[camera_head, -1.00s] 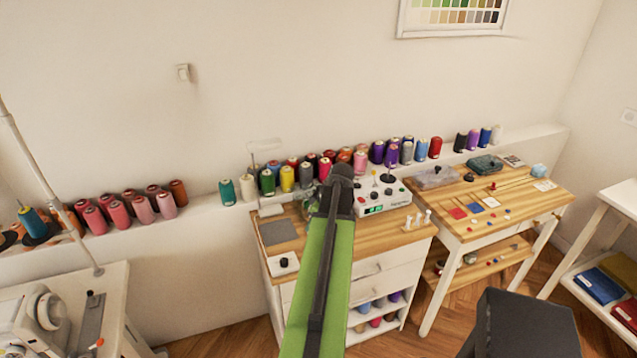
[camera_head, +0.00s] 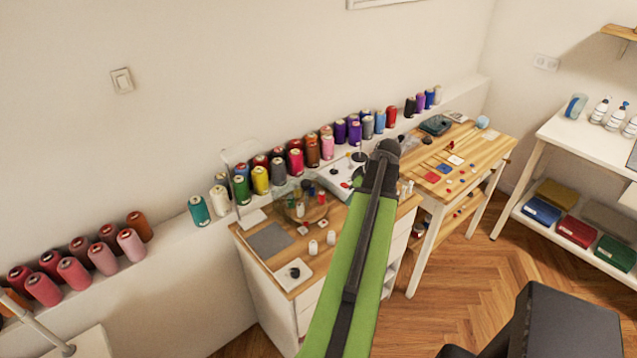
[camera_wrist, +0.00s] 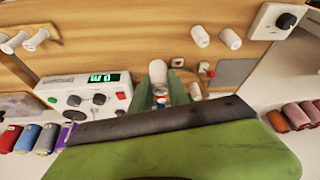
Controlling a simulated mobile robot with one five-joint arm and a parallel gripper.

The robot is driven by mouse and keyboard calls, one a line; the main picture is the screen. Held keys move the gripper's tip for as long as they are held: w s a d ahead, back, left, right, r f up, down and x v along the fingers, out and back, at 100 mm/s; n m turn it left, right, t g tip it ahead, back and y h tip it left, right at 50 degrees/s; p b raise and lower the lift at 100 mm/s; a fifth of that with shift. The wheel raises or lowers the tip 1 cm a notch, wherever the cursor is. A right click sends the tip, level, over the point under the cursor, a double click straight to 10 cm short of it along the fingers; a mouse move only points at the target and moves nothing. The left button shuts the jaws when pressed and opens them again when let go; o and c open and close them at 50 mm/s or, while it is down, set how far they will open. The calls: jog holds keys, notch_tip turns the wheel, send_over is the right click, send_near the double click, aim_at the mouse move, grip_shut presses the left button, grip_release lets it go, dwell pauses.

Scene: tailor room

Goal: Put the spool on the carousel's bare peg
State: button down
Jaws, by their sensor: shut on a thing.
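My gripper (camera_wrist: 160,90) shows in the wrist view with its two green fingers shut on a white spool (camera_wrist: 157,70). In the head view my arm hides the fingers and the held spool. The carousel (camera_head: 302,208) is a round wooden stand with small coloured spools under a clear cover, on the worktop left of my arm. In the wrist view it is mostly hidden behind my gripper, and its bare peg cannot be made out.
Two white spools (camera_head: 322,242) stand in front of the carousel. A grey mat (camera_head: 270,240) and a white box with a black knob (camera_head: 294,274) lie left of them. A control box with a green display (camera_wrist: 97,92) is close to my gripper. Thread cones line the ledge behind.

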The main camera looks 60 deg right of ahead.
jog(key=w+a+r+p, duration=0.2)
jog(key=w, duration=1.1)
jog(key=shift+n, duration=0.3)
jog(key=shift+f+b, duration=2.45)
jog(key=shift+f, duration=0.1)
jog(key=shift+f, duration=0.15)
jog(key=shift+f+b, duration=1.45)
jog(key=shift+b, duration=0.15)
jog(key=shift+f, duration=0.2)
jog(key=shift+f+b, duration=0.5)
jog(key=shift+b, duration=0.2)
jog(key=c, duration=1.2)
grip_release()
jog(key=shift+o, duration=0.2)
jog(key=shift+r, duration=0.1)
